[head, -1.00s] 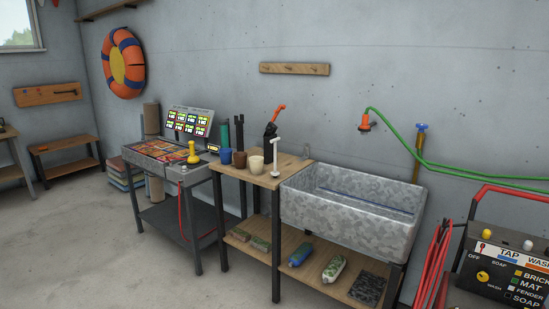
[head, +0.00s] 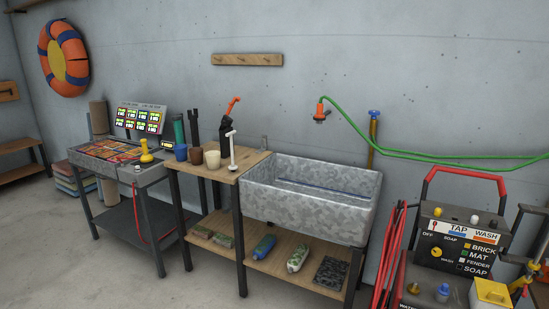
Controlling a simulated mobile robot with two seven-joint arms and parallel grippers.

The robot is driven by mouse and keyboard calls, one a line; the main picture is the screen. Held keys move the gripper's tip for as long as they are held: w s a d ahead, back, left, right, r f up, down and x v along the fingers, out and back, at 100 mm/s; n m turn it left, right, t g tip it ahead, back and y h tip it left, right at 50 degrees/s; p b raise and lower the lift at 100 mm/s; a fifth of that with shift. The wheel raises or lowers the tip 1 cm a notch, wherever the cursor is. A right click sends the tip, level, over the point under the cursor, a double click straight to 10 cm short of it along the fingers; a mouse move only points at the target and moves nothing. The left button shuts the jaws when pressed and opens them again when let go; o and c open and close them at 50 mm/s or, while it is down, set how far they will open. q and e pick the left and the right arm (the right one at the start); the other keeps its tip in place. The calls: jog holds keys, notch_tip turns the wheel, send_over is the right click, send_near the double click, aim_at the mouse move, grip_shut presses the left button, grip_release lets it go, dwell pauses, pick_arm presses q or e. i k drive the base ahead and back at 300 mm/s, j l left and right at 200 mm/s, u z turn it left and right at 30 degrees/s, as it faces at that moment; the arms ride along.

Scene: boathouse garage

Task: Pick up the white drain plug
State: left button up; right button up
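Neither of my grippers shows in the head view.
Blue, brown and cream cups (head: 213,159) stand left of the white piece, with a red-handled black tool (head: 226,124) behind. A panel cart (head: 455,250) with a red handle stands at right. A green hose (head: 400,153) hangs along the wall. Floor at left front is clear.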

aim_at(232, 167)
jog(key=i+j+z, duration=0.7)
jog(key=j, duration=0.15)
jog(key=i+j, duration=0.15)
jog(key=j, duration=0.2)
jog(key=i+j+z, duration=0.1)
jog(key=j, duration=0.2)
jog(key=i+j+z, duration=0.1)
jog(key=j, duration=0.25)
